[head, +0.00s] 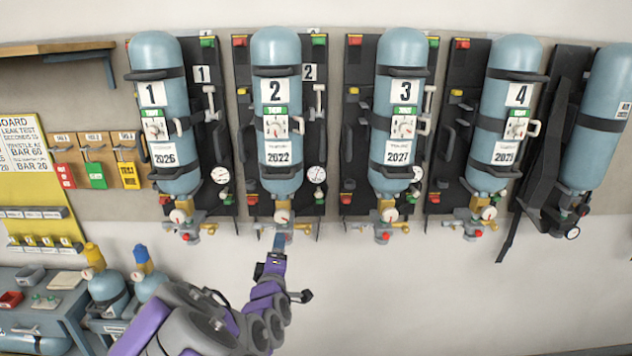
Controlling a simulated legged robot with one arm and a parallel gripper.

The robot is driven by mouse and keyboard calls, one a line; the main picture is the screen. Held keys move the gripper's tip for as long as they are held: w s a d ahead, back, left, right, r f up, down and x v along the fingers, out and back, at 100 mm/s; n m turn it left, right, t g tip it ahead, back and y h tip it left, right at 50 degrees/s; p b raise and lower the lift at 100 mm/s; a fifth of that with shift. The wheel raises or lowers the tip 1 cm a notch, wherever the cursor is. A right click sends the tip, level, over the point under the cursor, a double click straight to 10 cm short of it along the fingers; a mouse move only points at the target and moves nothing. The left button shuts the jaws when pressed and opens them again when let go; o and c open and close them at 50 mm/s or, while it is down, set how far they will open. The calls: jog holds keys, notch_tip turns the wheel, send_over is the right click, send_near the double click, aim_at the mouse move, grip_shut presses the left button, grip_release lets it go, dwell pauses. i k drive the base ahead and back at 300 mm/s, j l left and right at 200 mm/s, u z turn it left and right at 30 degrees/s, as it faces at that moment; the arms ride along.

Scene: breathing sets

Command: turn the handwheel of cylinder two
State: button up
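Cylinder two (277,150) is a pale blue bottle hanging upright, valve end down, marked 2 and 2022. Its brass valve group (284,228) sits at the bottom, with a small round pale dial (283,216) on it. My gripper (280,240) reaches up from below and its tip overlaps the lower part of this valve group. I cannot tell whether it touches. The fingers are small and seen from behind, so their opening does not show. The handwheel is not clearly made out; the gripper tip hides part of the valve's underside.
Cylinder one (160,110) hangs to the left, cylinder three (400,110) and cylinder four (505,100) to the right, with similar valves below. A pressure gauge (317,174) is right of cylinder two. A bench (60,300) stands lower left. The wall below the valves is clear at right.

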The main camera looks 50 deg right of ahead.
aim_at(282, 215)
jog(key=k+l+z, duration=0.1)
jog(key=z, duration=0.25)
jog(key=l+z, duration=0.1)
jog(key=z, duration=0.25)
jog(key=k+l+z, duration=0.15)
jog(key=z, duration=0.2)
